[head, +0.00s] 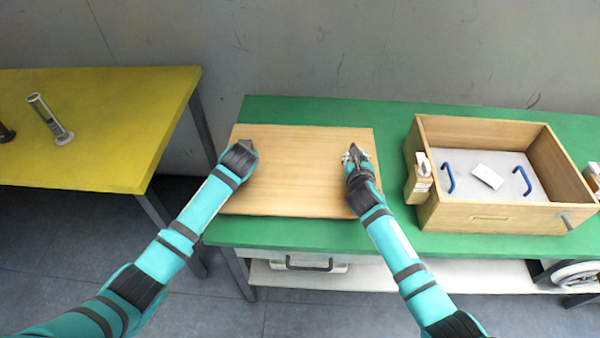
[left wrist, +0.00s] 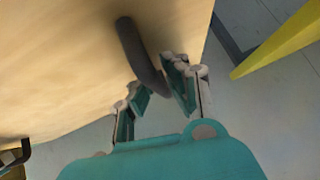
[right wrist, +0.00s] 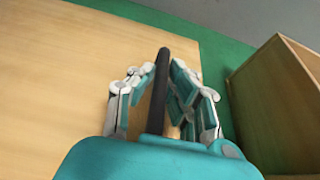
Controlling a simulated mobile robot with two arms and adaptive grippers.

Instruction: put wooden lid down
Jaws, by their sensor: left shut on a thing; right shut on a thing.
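The wooden lid (head: 300,172) is a flat, light board over the left part of the green table; I cannot tell if it touches the table. My left gripper (head: 243,150) is at the lid's left side, and in the left wrist view its fingers (left wrist: 160,92) are closed around a dark curved handle (left wrist: 137,52). My right gripper (head: 356,158) is at the lid's right side, and in the right wrist view its fingers (right wrist: 158,95) are closed on a dark handle bar (right wrist: 160,75). The grippers hide both handles in the head view.
An open wooden box (head: 490,220) with a panel with blue handles (head: 449,178) inside stands right of the lid on the green table (head: 385,112). A scanner in a holder (head: 420,175) is at the box's left side. A yellow table (head: 110,110) stands left, beyond a gap.

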